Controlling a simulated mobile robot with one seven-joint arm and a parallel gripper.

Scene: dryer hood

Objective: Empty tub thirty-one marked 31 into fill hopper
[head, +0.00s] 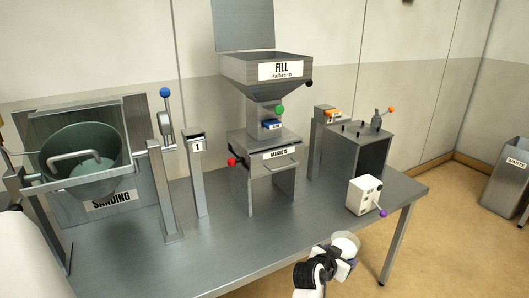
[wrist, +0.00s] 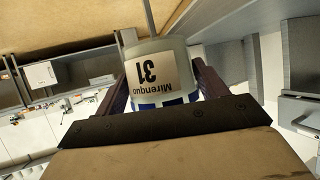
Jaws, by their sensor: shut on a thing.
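Tub thirty-one (wrist: 160,78) is a pale, round tub with blue at one end and a white label reading "Mirenquo 31", upside down in the wrist view. My gripper (wrist: 163,95) is shut on it, one finger on each side. In the head view the tub (head: 346,241) shows small, held by my gripper (head: 334,254) near the table's front right edge. The fill hopper (head: 240,72) is a grey metal funnel labelled "FILL Halbrenn", high at the centre back. Its lid (head: 244,25) stands raised; the inside is barely visible.
Below the hopper is the magnets housing (head: 265,143) with a red knob. A sanding drum (head: 80,160) stands left, a post marked 1 (head: 197,175) beside it. A white box (head: 363,194) with a purple-tipped lever stands right. A waste bin (head: 505,170) is far right. The table's front (head: 230,245) is clear.

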